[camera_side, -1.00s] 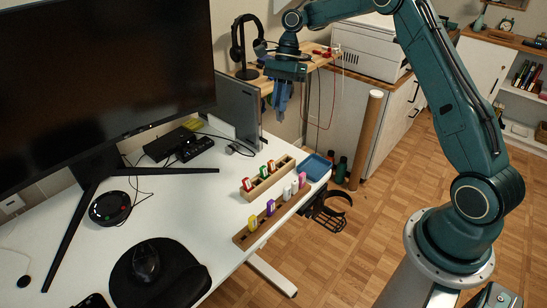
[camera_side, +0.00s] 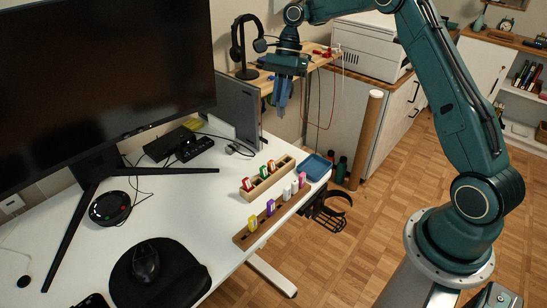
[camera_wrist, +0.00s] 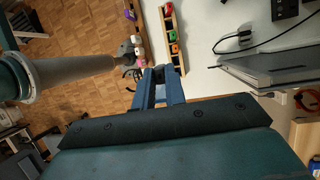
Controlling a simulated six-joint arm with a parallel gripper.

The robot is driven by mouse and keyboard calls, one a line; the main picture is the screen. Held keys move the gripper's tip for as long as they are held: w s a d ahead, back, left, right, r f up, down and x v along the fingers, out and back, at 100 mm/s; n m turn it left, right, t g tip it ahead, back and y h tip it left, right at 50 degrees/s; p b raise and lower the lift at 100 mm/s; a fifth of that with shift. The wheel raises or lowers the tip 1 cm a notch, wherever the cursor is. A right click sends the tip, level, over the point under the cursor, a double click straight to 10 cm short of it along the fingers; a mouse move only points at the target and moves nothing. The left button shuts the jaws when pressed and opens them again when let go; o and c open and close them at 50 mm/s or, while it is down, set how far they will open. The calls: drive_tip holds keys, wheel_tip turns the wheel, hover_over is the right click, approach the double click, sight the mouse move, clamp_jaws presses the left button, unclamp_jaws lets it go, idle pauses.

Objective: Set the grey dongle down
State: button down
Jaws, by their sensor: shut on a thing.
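My gripper (camera_side: 282,112) hangs pointing down past the far end of the white desk, beside the grey upright panel and well above the racks. Its blue fingers also show in the wrist view (camera_wrist: 160,73), close together and shut on the grey dongle. The dongle is too small and too covered by the fingers to make out. A low wooden strip (camera_side: 240,238) on the desk holds yellow, purple, white and pink dongles upright. A wooden block (camera_side: 258,192) behind it holds several red, green and orange ones. A blue tray (camera_side: 318,166) lies at the desk's far right corner.
A grey upright panel (camera_side: 237,108) and the large monitor (camera_side: 100,80) stand along the desk's back. A cardboard tube (camera_side: 366,140) stands on the floor to the right. A wooden shelf with a headphone stand (camera_side: 247,72) is behind my gripper. The desk's middle (camera_side: 200,205) is clear.

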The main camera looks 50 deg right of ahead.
drive_tip(key=s+d+t, duration=0.1)
drive_tip(key=s+d, duration=0.7)
hover_over(315, 168)
wheel_tip(315, 168, down, 15)
drive_tip(key=shift+f+n+t, duration=0.2)
drive_tip(key=shift+n+t, duration=0.1)
drive_tip(key=shift+n, duration=0.1)
idle(0.5)
drive_tip(key=shift+d, duration=0.1)
drive_tip(key=shift+f, duration=2.15)
drive_tip(key=shift+f, duration=0.15)
drive_tip(key=c, duration=1.5)
unclamp_jaws()
drive_tip(key=shift+o, duration=0.2)
